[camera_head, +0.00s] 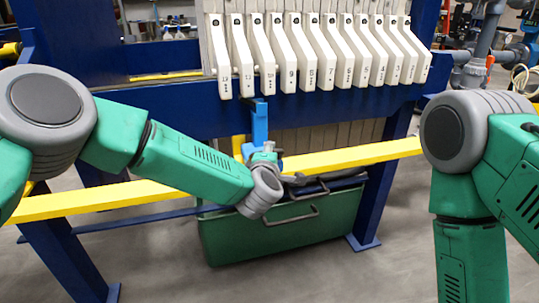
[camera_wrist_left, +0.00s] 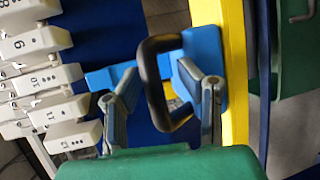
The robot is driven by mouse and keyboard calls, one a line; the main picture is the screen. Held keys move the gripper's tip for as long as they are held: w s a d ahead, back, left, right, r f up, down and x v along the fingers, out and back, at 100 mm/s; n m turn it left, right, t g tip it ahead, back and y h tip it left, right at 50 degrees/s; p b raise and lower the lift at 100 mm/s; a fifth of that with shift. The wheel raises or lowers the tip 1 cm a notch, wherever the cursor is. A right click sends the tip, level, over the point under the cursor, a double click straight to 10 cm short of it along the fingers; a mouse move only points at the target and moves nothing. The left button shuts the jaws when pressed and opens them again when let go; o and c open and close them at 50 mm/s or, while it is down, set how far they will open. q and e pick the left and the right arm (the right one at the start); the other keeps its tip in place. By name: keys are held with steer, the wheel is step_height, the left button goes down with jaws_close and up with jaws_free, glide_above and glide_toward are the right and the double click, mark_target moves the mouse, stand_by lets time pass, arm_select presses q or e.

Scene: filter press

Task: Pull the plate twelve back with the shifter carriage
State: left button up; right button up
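White plate handles hang in an even row along the press in the head view. The leftmost, plate twelve (camera_head: 223,60), stands beside plate eleven (camera_head: 241,60). In the left wrist view plate twelve (camera_wrist_left: 77,140) is at lower left. The blue shifter carriage (camera_head: 260,122) is below the row, near plates eleven and ten; its black D-shaped handle (camera_wrist_left: 157,85) shows in the left wrist view. My left gripper (camera_wrist_left: 160,85) is open, its fingers on either side of the handle bar; contact is unclear. In the head view my left gripper (camera_head: 264,152) is small and partly hidden. My right gripper is out of view.
A yellow rail (camera_head: 340,158) runs across the press front, close to my left wrist. Floor in front is clear.

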arm_select(q)
steer(key=shift+a+r, duration=0.1)
steer(key=shift+s+a, duration=0.1)
steer(key=shift+s, duration=0.2)
steer(key=v, duration=1.1)
steer(key=shift+s+d, duration=0.15)
steer(key=shift+d, duration=0.05)
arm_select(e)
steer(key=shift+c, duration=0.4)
